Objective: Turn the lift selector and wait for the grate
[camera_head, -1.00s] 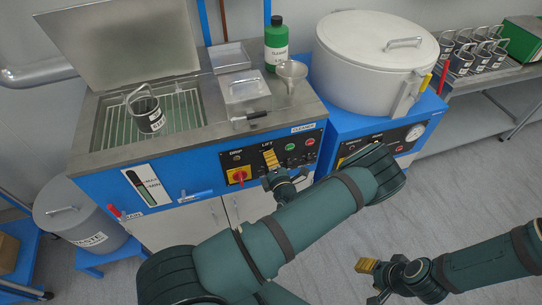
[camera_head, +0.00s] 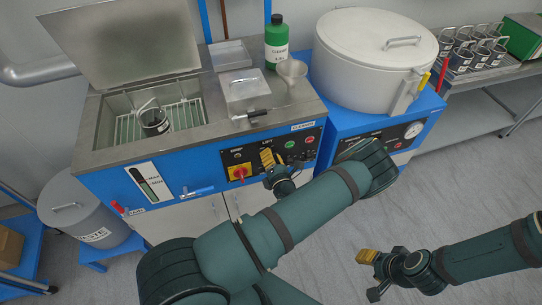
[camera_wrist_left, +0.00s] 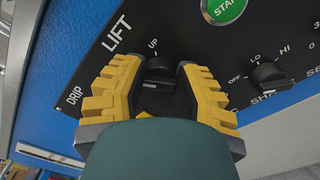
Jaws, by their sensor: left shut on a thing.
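My left gripper (camera_head: 268,158) is at the front panel of the blue cleaning machine, under the LIFT label. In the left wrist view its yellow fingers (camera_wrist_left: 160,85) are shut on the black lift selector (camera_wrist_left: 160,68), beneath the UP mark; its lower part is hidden. The wire grate (camera_head: 127,128) sits down inside the open tank. A dark labelled basket with a wire handle (camera_head: 154,124) stands on it, its lower part below the tank rim. My right gripper (camera_head: 367,257) hangs over the floor, away from the machine; its finger gap does not show clearly.
The tank lid (camera_head: 120,45) stands open. A red switch (camera_head: 239,173) is left of the selector, and a green START button (camera_wrist_left: 224,8) lies beside it. A green bottle (camera_head: 276,45) and a funnel (camera_head: 292,70) stand on top. A white drum (camera_head: 370,60) is at right.

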